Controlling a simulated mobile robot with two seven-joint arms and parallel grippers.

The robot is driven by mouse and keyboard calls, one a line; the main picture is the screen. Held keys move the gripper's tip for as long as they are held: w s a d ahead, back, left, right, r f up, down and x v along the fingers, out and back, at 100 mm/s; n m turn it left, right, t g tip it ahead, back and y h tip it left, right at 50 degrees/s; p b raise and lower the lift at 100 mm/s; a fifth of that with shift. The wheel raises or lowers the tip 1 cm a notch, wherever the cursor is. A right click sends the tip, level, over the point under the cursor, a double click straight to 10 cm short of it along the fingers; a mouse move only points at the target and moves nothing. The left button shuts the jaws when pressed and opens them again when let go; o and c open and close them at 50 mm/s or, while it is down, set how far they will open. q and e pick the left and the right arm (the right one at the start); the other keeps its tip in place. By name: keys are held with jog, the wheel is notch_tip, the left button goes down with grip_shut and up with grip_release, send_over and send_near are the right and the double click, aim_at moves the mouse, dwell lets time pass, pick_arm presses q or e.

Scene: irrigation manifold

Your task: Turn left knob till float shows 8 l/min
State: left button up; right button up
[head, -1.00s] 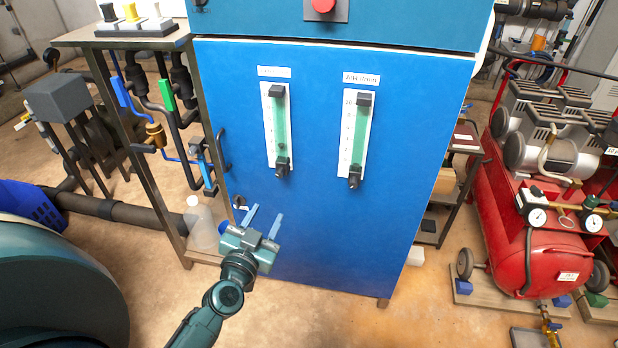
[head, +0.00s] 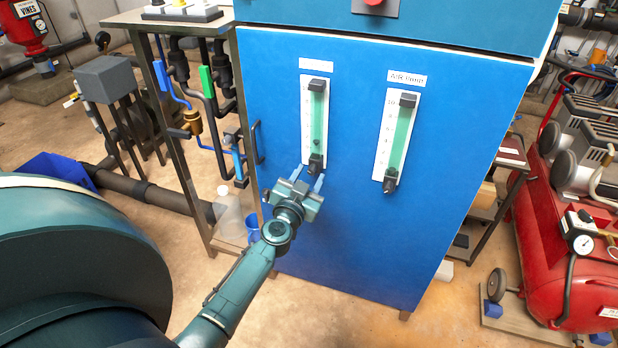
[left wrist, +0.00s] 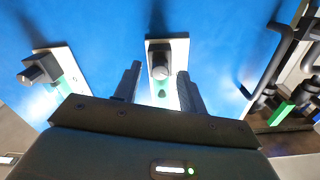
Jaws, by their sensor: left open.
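The left flow meter (head: 306,125) is a white plate with a green tube on the blue cabinet door. Its dark float (head: 317,142) sits low in the tube; the scale numbers are too small to read. The dark left knob (head: 315,164) is at the meter's foot. My left gripper (head: 309,178) is open just below this knob, its fingers pointing at the door. In the left wrist view, the knob (left wrist: 160,68) appears between the two open fingertips (left wrist: 158,72), with no visible contact. The float (left wrist: 161,93) shows there too. My right gripper is not in view.
A second flow meter (head: 383,145) with its own knob (head: 390,185) is to the right. A door handle (head: 257,142) and a pipe stand are at the left. A clear bottle (head: 228,215) stands low beside the cabinet. A red compressor (head: 560,215) is at far right.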

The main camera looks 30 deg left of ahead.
pick_arm(q)
jog(key=shift+w+a, duration=0.1)
jog(key=shift+w, duration=0.25)
jog(key=shift+c, duration=0.3)
grip_shut()
